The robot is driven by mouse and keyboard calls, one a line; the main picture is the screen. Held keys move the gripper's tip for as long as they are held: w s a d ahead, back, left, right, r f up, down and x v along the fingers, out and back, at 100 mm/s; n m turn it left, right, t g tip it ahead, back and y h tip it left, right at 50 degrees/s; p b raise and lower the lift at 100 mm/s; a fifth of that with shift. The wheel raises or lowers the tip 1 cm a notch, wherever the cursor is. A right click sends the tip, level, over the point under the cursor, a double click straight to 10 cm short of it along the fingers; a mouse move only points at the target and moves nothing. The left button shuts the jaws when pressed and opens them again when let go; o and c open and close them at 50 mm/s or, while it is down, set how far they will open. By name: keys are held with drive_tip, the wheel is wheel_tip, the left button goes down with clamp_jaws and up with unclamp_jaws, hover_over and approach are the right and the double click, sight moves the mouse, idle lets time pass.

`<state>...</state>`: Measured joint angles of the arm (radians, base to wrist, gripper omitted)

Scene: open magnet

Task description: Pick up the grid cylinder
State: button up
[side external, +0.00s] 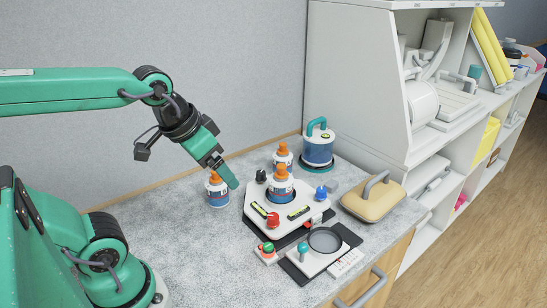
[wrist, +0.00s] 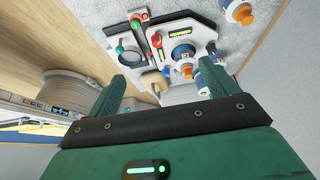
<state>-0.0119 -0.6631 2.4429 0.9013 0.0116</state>
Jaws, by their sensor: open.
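No thing is clearly marked as the grid cylinder; I cannot tell which one it is. Three blue-and-white cylinders with orange tops stand upright: a left one (side external: 217,192) on the bench, a back one (side external: 283,158), and a middle one (side external: 280,187) on a white plate (side external: 255,193). A larger blue cylinder with a teal handle (side external: 318,148) stands at the back. My gripper (side external: 228,178) is open and empty, tilted down just right of and above the left cylinder, apart from the others. In the wrist view, its fingers (wrist: 160,82) are spread, with orange-topped cylinders (wrist: 182,54) beyond them.
The white plate carries knobs and levels. A tan block with a handle (side external: 372,198) lies right. A white shelf (side external: 355,70) stands behind. The bench's left front is clear.

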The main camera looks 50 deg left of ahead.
sight(280, 166)
drive_tip(key=w+a+f+g, duration=0.1)
drive_tip(key=w+a+f, duration=0.1)
drive_tip(key=w, duration=0.4)
drive_tip(key=w+a+f+g, duration=0.1)
drive_tip(key=w+a+f, duration=0.1)
drive_tip(key=w+f, duration=0.2)
drive_tip(key=w+a+f+g, duration=0.1)
drive_tip(key=w+a+f, duration=0.1)
drive_tip(key=w, duration=0.8)
drive_tip(key=shift+w+f+g, duration=0.2)
drive_tip(key=shift+f+g, duration=0.2)
drive_tip(key=shift+f, duration=0.25)
drive_tip(key=shift+w+f, duration=0.3)
drive_tip(key=shift+w+f, duration=0.1)
drive_tip(key=shift+f, duration=1.2)
drive_tip(key=shift+f, duration=0.1)
drive_tip(key=shift+w+f, duration=0.15)
drive_tip(key=shift+f, duration=1.1)
drive_tip(key=shift+w+f, duration=0.1)
drive_tip(key=shift+f, duration=1.15)
